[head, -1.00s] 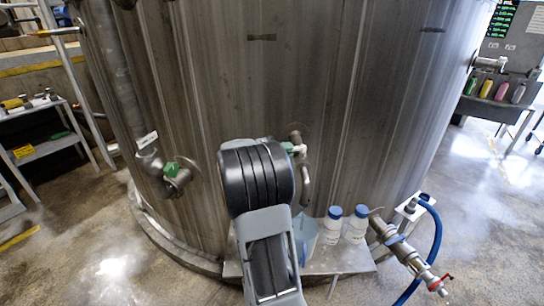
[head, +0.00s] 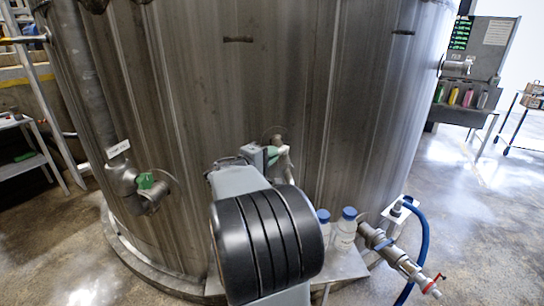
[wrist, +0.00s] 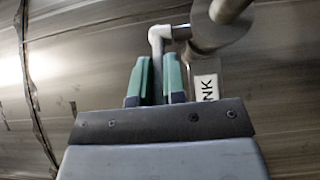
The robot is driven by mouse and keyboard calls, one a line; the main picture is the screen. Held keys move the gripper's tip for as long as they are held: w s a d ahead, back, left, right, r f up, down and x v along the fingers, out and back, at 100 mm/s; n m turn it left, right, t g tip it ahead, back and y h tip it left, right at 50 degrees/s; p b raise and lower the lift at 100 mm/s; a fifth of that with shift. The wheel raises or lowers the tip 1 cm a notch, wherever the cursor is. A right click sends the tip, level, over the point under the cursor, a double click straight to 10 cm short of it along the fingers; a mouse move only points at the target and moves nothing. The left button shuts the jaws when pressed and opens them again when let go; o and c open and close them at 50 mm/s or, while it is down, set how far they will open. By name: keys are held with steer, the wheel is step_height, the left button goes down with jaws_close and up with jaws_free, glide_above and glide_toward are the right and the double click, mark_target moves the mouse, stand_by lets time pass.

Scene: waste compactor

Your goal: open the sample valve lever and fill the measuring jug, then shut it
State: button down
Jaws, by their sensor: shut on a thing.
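The sample valve (head: 284,162) sticks out of the tank wall, partly hidden by my arm in the head view. In the wrist view its pipe (wrist: 212,35) crosses the top, and a pale lever (wrist: 158,40) hangs from it. My gripper (wrist: 158,72) has its green fingers on both sides of this lever and is shut on it. In the head view my gripper (head: 270,155) is at the valve, its grip mostly hidden. The measuring jug is hidden behind my arm now.
Bottles with blue caps (head: 346,228) stand on the low shelf (head: 348,262). Right of them is a larger valve (head: 395,256) with a red handle and a blue hose (head: 420,245).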

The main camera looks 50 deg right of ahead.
steer(key=c, duration=1.2)
jaws_free()
steer(key=a, duration=0.4)
steer(key=a+b, duration=0.1)
steer(key=a, duration=0.4)
steer(key=w+a, duration=0.1)
steer(key=a, duration=0.3)
steer(key=shift+a+b, duration=0.35)
steer(key=shift+a, duration=0.05)
